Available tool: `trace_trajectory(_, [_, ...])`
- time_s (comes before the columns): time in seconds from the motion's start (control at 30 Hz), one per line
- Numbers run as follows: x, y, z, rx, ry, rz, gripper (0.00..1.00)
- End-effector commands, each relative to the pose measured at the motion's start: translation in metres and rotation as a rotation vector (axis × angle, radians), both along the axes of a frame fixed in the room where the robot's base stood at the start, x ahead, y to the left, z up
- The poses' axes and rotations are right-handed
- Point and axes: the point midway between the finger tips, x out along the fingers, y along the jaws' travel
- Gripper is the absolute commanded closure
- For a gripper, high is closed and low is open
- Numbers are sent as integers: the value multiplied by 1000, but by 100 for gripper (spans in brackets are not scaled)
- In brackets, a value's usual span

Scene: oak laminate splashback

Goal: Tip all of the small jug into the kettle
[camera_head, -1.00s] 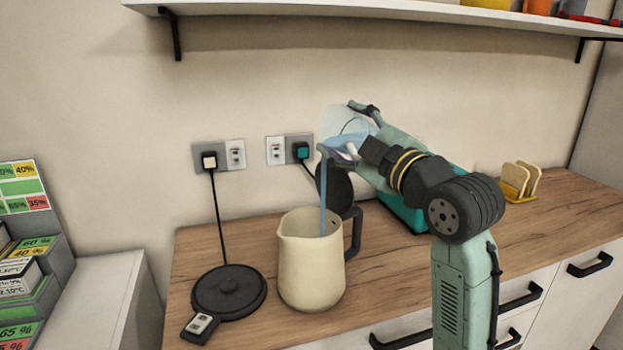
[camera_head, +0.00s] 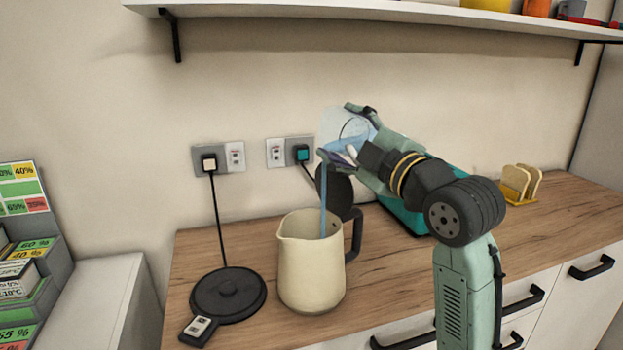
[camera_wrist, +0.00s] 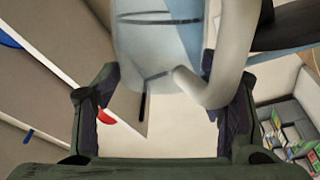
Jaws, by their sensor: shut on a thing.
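The small jug (camera_head: 338,124) is clear and tilted, with blue water inside it. My gripper (camera_head: 350,133) is shut on it and holds it above the kettle. In the wrist view the jug (camera_wrist: 160,45) is between the fingers of my gripper (camera_wrist: 165,115), with its pale handle towards the camera. A thin blue stream (camera_head: 323,195) runs from the jug down into the kettle's mouth. The kettle (camera_head: 311,270) is cream with a black handle and stands upright on the counter. Its dark lid (camera_head: 335,190) is raised. The water level inside the kettle is hidden.
The black kettle base (camera_head: 228,292) lies left of the kettle, its cord running to a wall socket (camera_head: 218,158). A teal appliance (camera_head: 402,215) stands behind my arm. A toast rack (camera_head: 520,184) is at the right. A shelf (camera_head: 380,16) hangs above.

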Motion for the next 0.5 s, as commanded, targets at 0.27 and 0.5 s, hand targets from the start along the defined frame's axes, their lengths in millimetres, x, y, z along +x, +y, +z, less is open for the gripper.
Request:
trace_trajectory(0.27, [-1, 1, 1, -25, -19, 0, 97])
trace_trajectory(0.5, [-1, 2, 1, -48, -33, 0, 97])
